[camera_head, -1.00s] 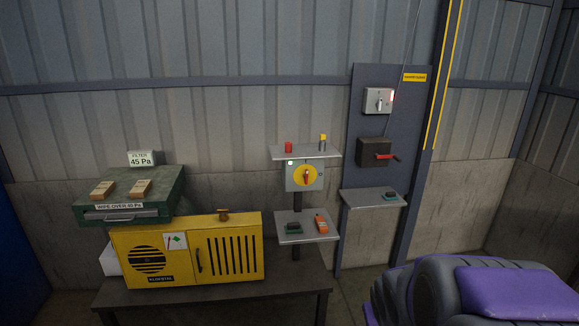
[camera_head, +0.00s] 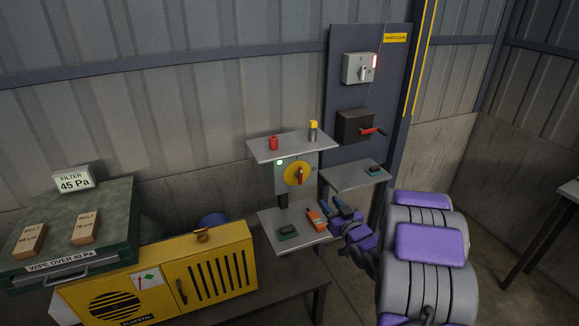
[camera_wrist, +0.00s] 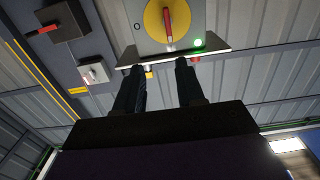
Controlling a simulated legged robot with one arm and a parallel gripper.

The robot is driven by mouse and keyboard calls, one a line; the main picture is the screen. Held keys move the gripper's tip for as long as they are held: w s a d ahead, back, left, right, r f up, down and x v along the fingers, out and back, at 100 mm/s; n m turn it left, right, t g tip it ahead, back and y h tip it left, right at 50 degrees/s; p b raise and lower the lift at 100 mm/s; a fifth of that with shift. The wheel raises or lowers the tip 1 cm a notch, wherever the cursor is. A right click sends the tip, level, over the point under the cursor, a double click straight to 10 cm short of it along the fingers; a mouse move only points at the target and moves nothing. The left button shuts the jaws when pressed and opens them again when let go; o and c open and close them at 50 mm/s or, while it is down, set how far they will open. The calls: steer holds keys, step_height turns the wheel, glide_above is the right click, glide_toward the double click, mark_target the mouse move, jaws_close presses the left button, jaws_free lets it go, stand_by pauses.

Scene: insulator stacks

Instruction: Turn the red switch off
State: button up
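The red switch (camera_head: 299,175) is a red rotary handle on a yellow disc on a grey box, with a lit green lamp (camera_head: 280,162) at its upper left. The handle stands about vertical. In the wrist view, which looks upside down, the red switch (camera_wrist: 168,22) is at top centre, with an "O" mark to its left. My gripper (camera_head: 333,205) is in front of and below the box, by the lower shelf. In the wrist view its two fingers (camera_wrist: 159,66) are apart with nothing between them, short of the handle.
An upper shelf (camera_head: 290,148) with a red and a yellow-topped item juts out above the switch. The lower shelf (camera_head: 290,245) holds a dark green item and an orange tool (camera_head: 314,219) close to my gripper. A panel with a red lever (camera_head: 372,131) stands right. A yellow cabinet (camera_head: 210,270) stands left.

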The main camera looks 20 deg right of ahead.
steer(key=a, duration=0.1)
steer(key=b, duration=0.2)
glide_toward(300, 175)
steer(key=w+d, duration=0.1)
steer(key=w, duration=0.4)
steer(key=w+a, duration=0.1)
steer(key=w, duration=0.2)
steer(key=shift+w, duration=0.5)
steer(key=shift+w+d, duration=0.15)
steer(key=shift+d, duration=0.2)
steer(key=shift+c, duration=0.3)
steer(key=shift+a, duration=0.2)
steer(key=shift+c, duration=1.4)
jaws_close()
